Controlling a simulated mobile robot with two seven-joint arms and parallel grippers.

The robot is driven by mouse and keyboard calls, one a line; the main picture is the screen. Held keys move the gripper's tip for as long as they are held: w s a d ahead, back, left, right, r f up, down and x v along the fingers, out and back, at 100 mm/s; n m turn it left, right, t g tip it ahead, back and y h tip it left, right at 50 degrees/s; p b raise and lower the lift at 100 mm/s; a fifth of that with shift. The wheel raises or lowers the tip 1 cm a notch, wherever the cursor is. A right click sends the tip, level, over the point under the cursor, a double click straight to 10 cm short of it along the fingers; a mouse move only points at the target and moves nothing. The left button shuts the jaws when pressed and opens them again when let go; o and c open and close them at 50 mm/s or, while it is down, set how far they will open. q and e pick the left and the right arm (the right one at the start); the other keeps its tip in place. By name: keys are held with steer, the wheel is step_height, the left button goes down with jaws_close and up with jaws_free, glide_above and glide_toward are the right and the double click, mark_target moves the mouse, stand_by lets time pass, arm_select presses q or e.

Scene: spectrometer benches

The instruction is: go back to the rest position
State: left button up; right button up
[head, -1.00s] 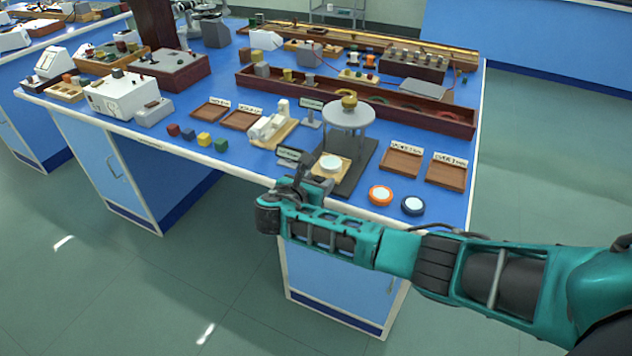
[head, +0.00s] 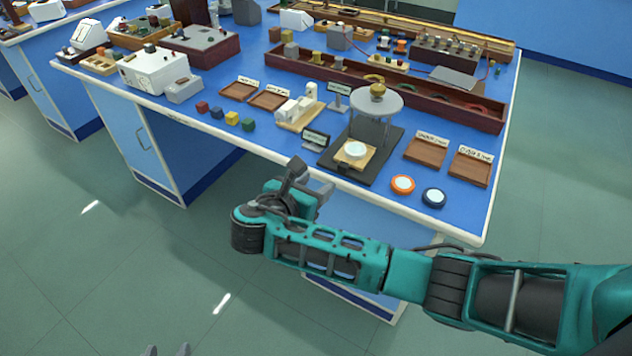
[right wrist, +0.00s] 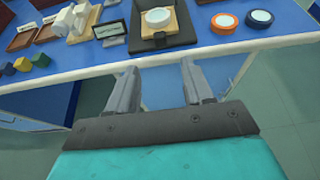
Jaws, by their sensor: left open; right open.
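My right gripper (head: 312,180) is in front of the bench's near edge in the head view, clear of the things on the bench. In the right wrist view its two grey fingers (right wrist: 160,84) stand apart with nothing between them. My left gripper (head: 167,351) shows only as two grey fingertips at the bottom edge of the head view. They are apart, with nothing seen between them, over the floor.
The blue bench (head: 325,172) carries a stand with a round grey top (head: 376,101), a white disc on a wooden block (head: 354,151), orange (head: 402,184) and dark blue (head: 433,197) ringed discs, wooden trays (head: 426,152) and small coloured cubes (head: 232,118). The floor (head: 110,270) in front is free.

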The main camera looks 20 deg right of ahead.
steer(key=s+a+f+m+g+y, duration=0.1)
steer(key=s+a+f+m+y, duration=0.1)
steer(key=s+f+m+y, duration=0.4)
steer(key=s+a+f+m+y, duration=0.3)
steer(key=s+f+m+y, duration=0.15)
steer(key=f, duration=0.35)
steer(key=s+d+r+m+t+y, duration=0.2)
steer(key=s+d+m, duration=0.5)
steer(key=m, duration=0.6)
steer(key=shift+s+r+t, duration=0.2)
steer(key=shift+s+t, duration=0.5)
steer(key=shift+s, duration=0.25)
